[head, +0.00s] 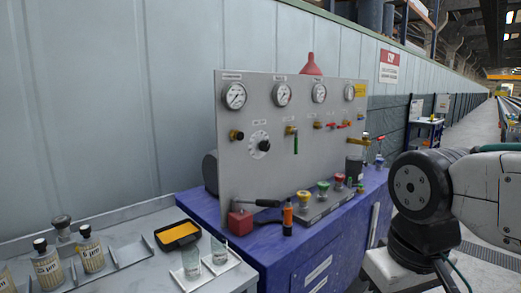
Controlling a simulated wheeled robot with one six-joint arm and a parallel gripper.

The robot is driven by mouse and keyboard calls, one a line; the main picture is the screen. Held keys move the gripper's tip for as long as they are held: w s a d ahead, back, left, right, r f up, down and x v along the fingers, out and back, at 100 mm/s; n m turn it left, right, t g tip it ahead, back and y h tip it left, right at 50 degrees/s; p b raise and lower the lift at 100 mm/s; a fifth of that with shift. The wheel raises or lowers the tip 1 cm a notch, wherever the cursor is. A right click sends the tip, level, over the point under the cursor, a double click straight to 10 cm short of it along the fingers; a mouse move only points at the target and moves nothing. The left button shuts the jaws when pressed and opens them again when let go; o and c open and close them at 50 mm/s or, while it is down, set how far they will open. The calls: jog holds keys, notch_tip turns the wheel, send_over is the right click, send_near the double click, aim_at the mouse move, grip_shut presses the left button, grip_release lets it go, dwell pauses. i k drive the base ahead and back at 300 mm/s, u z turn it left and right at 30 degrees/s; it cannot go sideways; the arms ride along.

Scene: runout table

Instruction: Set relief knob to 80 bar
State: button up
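A grey upright panel (240,190) stands on a blue cabinet. My arm shows at the right, apart from the panel. My gripper is not in view.
The blue cabinet's top (258,243) holds a red block with a black handle (241,222), an orange-and-black bottle (287,217) and several coloured knobs (304,199). Brass valve fittings (358,142) jut from the panel's right. Glasses (219,250) and bottles (91,251) stand on the left bench.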

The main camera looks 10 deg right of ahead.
aim_at(265, 145)
jog(key=u, duration=1.85)
jog(key=i, duration=1.05)
jog(key=z, duration=2.35)
